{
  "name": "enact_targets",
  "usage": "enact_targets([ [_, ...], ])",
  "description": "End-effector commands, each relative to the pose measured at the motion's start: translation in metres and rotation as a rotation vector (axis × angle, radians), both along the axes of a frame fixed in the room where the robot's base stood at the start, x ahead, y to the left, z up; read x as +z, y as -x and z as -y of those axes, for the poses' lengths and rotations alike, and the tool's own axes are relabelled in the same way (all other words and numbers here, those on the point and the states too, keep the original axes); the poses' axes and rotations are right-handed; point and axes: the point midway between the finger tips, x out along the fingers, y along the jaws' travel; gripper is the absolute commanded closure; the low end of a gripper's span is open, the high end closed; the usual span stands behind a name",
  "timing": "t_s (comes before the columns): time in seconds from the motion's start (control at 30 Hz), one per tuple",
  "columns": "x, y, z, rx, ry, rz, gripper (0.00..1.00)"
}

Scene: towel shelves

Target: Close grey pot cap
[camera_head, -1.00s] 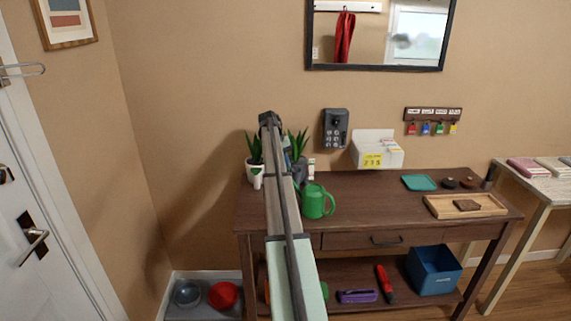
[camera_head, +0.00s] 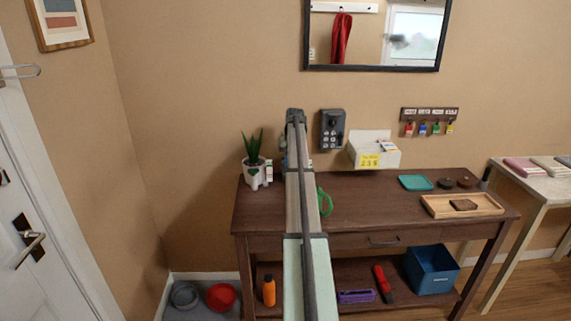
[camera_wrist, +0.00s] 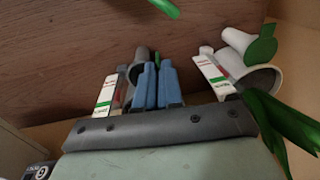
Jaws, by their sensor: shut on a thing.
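The grey pot (camera_wrist: 140,57) shows only in part in the wrist view, behind my fingers, with a bit of green on it. In the head view my arm hides it. My gripper (camera_wrist: 157,72) has two blue fingers close together at the grey pot. It is shut on a small part there, which appears to be the grey pot cap; the fingers hide most of it. How far the cap is closed cannot be seen.
A white pot (camera_head: 255,178) with a spiky plant stands left of my arm; it also shows in the wrist view (camera_wrist: 262,80). White labelled tags (camera_wrist: 107,95) stand near the pots. A green watering can (camera_head: 325,203) is partly behind my arm. A white box (camera_head: 376,158) stands further right.

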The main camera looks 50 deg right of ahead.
Motion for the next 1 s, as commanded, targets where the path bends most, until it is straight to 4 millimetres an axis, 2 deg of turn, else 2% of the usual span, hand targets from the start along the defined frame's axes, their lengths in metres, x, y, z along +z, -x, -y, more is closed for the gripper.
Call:
enact_targets([
  [0.5, -0.011, 0.019, 0.021, -0.002, -0.345, 0.345, 1.0],
  [1.0, -0.024, 0.027, 0.028, 0.0, -0.59, 0.589, 1.0],
])
